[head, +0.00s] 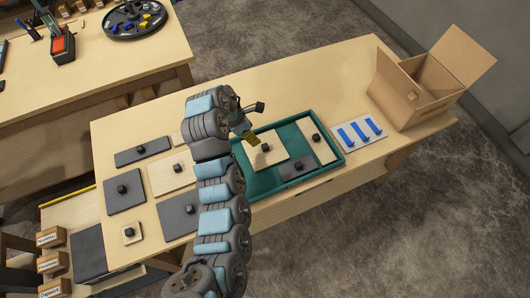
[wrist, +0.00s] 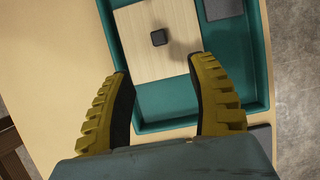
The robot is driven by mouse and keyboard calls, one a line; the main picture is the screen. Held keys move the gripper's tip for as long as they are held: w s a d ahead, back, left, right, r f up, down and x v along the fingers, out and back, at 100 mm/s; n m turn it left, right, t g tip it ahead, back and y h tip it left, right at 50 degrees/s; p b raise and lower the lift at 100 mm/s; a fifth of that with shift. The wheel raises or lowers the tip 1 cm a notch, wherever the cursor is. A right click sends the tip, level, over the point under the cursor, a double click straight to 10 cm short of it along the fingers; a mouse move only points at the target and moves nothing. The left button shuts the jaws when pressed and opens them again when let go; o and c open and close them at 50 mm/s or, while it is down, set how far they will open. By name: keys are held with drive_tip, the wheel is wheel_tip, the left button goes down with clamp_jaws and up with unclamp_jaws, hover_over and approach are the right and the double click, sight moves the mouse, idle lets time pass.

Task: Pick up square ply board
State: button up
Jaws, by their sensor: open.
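A square ply board (head: 266,153) with a dark knob lies in the left part of the teal tray (head: 330,162). The wrist view shows this board (wrist: 130,42) with its black knob (wrist: 157,37) ahead of my fingertips. My gripper (wrist: 162,76) is open and empty, with yellow ribbed fingers apart above the tray's near edge. In the head view my gripper (head: 252,139) hangs over the board's upper left part, and its fingers cover a little of it. Another squarish ply board (head: 160,184) with a knob lies on the table left of my arm.
A narrower ply board (head: 318,151) and a grey board (head: 290,174) share the tray. Grey boards (head: 125,203) and a small ply board (head: 132,239) lie on the table left of my arm.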

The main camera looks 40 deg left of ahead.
sight(265, 146)
drive_tip(key=shift+b+x, duration=0.35)
drive_tip(key=shift+x, duration=6.55)
drive_tip(key=shift+w+a, duration=0.15)
clamp_jaws()
